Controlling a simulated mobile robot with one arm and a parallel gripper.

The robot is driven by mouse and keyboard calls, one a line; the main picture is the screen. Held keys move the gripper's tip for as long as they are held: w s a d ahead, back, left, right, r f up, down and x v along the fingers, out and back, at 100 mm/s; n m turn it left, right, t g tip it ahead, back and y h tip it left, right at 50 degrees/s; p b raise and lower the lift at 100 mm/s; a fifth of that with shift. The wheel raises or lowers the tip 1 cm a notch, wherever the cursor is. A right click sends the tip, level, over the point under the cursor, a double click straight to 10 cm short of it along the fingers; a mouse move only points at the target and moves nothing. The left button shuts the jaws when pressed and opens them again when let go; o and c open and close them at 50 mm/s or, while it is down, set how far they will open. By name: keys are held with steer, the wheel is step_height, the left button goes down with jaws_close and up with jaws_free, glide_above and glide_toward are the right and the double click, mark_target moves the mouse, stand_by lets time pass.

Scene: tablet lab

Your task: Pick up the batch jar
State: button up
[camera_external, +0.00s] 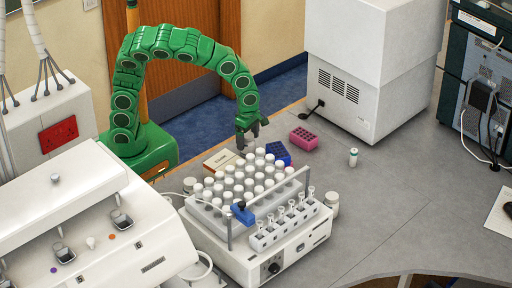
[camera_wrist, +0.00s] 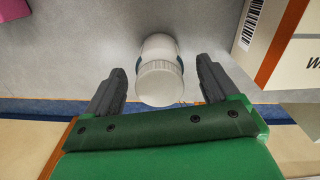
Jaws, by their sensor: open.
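A jar with a ribbed white cap (camera_wrist: 160,82) and a teal band, likely the batch jar, shows in the wrist view. It lies between the two fingers of my gripper (camera_wrist: 159,88), with a visible gap on each side. The fingers are open and do not appear to touch it. In the external view my gripper (camera_external: 249,140) points down at the back of the vial sampler. There I cannot clearly tell the jar from the vial caps below the fingers.
A cardboard box (camera_external: 221,160) stands left of my gripper; a barcoded box (camera_wrist: 262,30) is close right in the wrist view. A blue rack (camera_external: 278,153), pink rack (camera_external: 303,138) and small white bottle (camera_external: 353,157) stand to the right. The vial sampler (camera_external: 262,262) is in front.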

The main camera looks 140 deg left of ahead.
step_height(320, 180, down, 2)
steer(key=shift+c, duration=0.2)
steer(key=c, duration=1.2)
steer(key=shift+o, duration=0.2)
steer(key=shift+r, duration=0.1)
